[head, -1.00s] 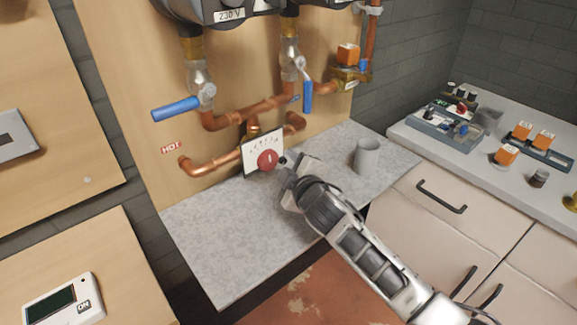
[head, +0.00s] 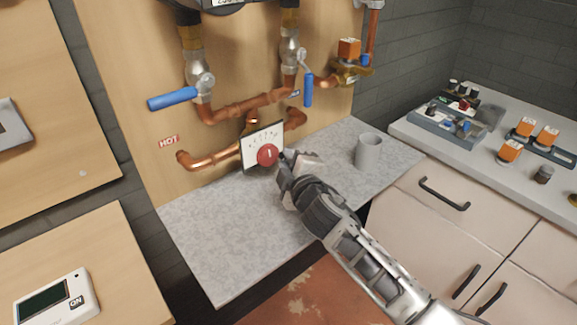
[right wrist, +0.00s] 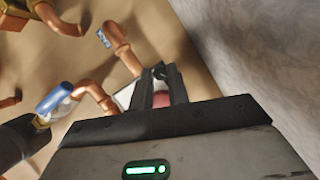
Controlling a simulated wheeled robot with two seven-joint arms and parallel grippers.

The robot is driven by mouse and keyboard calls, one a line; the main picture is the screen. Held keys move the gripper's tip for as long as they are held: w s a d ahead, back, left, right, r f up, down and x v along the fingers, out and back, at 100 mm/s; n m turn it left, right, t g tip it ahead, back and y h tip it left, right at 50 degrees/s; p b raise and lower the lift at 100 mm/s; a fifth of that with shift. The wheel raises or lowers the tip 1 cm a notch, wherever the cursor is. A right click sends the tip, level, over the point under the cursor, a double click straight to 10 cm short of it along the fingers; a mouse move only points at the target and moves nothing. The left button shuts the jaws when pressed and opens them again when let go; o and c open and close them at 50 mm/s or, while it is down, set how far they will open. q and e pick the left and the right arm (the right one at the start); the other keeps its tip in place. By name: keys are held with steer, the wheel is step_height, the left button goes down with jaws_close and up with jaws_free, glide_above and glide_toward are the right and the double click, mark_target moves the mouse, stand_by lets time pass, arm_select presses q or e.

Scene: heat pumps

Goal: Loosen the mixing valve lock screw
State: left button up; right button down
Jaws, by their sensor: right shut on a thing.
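The mixing valve has a white scale plate (head: 262,139) with a red knob (head: 268,155) on its front, mounted on copper pipes low on the wooden panel. My right gripper (head: 284,162) is at the right side of the knob. In the right wrist view my right fingers (right wrist: 160,88) are closed around a small dark piece (right wrist: 159,72), which looks like the lock screw. Part of the red knob (right wrist: 161,99) shows between the fingers. The fingers hide most of the screw in the head view. My left gripper is not in view.
A grey mug (head: 368,152) stands on the speckled counter (head: 215,245) right of my gripper. Blue lever handles (head: 173,99) and copper pipes (head: 245,108) are above the valve. A side worktop (head: 420,122) with parts trays is at right. The front of the counter is clear.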

steer(key=shift+f+n+t+b, duration=0.3)
steer(key=shift+n+t+b, duration=0.2)
steer(key=shift+n+b, duration=0.75)
steer(key=shift+r+n+t+b, duration=0.1)
steer(key=shift+n+t+b, duration=0.3)
steer(key=shift+n+b, duration=0.35)
steer(key=c, duration=1.3)
jaws_free()
steer(key=shift+c, duration=0.2)
steer(key=shift+s, duration=0.1)
steer(key=v, duration=1.6)
